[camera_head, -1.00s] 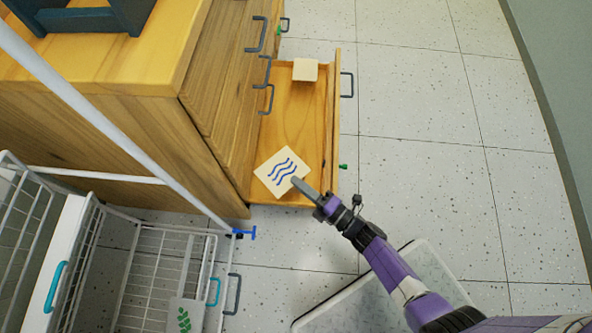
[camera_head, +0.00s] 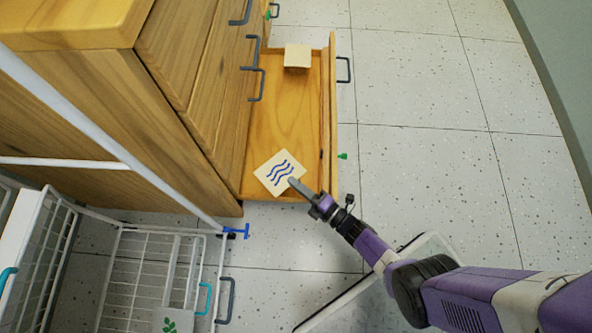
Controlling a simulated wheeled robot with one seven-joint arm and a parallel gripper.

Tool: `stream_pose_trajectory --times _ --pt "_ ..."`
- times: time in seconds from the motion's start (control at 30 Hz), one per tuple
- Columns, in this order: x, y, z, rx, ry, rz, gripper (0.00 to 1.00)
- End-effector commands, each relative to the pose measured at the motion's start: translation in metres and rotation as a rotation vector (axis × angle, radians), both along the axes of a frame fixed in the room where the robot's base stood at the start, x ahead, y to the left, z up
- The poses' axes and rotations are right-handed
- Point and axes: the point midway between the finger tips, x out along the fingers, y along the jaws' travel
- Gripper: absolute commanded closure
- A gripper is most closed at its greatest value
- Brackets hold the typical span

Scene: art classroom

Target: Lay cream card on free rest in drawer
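The cream card (camera_head: 278,172) carries three wavy blue lines. It shows over the near end of the open wooden drawer (camera_head: 285,115). My gripper (camera_head: 293,182) meets the card's lower right corner and appears shut on it; the fingers look like one narrow grey strip. I cannot tell how high the card is above the drawer floor. A small block with a pale cream top (camera_head: 298,57) stands at the drawer's far end; I cannot tell whether it is a bare rest or one with a card on it. The card hides part of the drawer floor.
The wooden cabinet (camera_head: 170,75) stands left of the drawer. A white wire basket (camera_head: 140,275) and a white rail (camera_head: 115,150) are at the lower left. The drawer's middle floor is bare. Speckled floor tiles (camera_head: 430,90) lie open at right.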

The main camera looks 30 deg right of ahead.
Motion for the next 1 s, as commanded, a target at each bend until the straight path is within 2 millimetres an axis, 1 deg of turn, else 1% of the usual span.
stream_pose_trajectory --times 0.03,0.27,0.37,0.5,0.57,0.63,0.83,0.9,0.93,0.97,1.0 --pt "0.0 0.0 -0.009 0.0 0.001 -0.001 1.0" --pt "0.0 0.0 -0.016 -0.001 -0.001 0.0 1.0" --pt "0.0 0.0 -0.026 0.0 0.0 -0.001 1.0" --pt "0.001 0.0 -0.045 0.0 0.0 -0.001 1.0" --pt "0.001 0.0 -0.05 0.0 -0.001 -0.001 1.0" --pt "0.0 0.0 -0.052 -0.001 -0.001 -0.001 1.0" --pt "0.0 0.0 -0.05 -0.001 0.0 0.0 1.0" --pt "0.0 0.0 -0.05 0.0 0.0 0.0 0.84" --pt "0.0 0.0 -0.05 0.0 0.0 0.0 0.78" --pt "0.0 0.0 -0.05 0.0 0.0 0.0 0.76" --pt "0.0 0.0 -0.05 0.0 0.0 0.0 0.76"
